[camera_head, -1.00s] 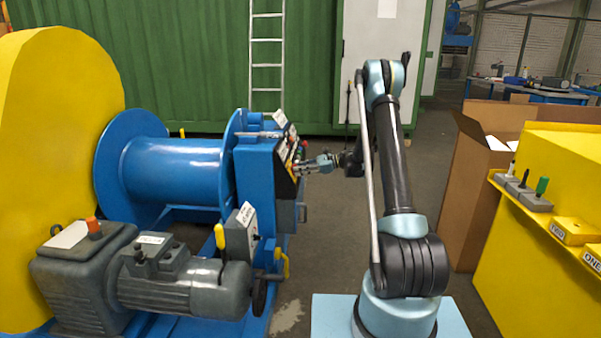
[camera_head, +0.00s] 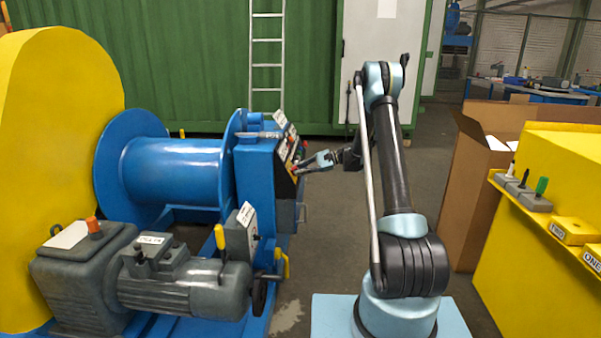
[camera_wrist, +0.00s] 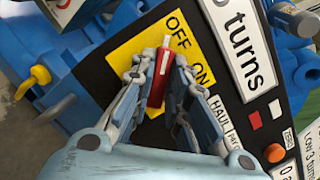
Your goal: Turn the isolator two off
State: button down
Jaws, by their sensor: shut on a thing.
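A red handle with a white tip (camera_wrist: 160,84) stands on a yellow plate (camera_wrist: 133,46) marked OFF and ON in the wrist view. My gripper (camera_wrist: 158,68) is shut on the red handle, one finger on each side. The handle's white tip points up in the picture, just left of the word OFF; the ON mark lies to its right. The fingers hide part of the plate, and no number for this isolator is readable. In the head view my gripper (camera_head: 300,168) reaches the sloped panel of the blue winch, where the handle is too small to make out.
Beside the plate are a "turns" label (camera_wrist: 245,45), a small red square and an orange button (camera_wrist: 274,153). The blue drum (camera_head: 175,172) and grey motor (camera_head: 185,285) stand left of my arm. A yellow bench (camera_head: 540,260) and cardboard box stand right. Open floor lies between.

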jog(key=shift+d+f, duration=0.1)
dwell(0.3)
jog(key=c, duration=1.6)
grip_release()
jog(key=shift+o, duration=0.2)
jog(key=v, duration=1.2)
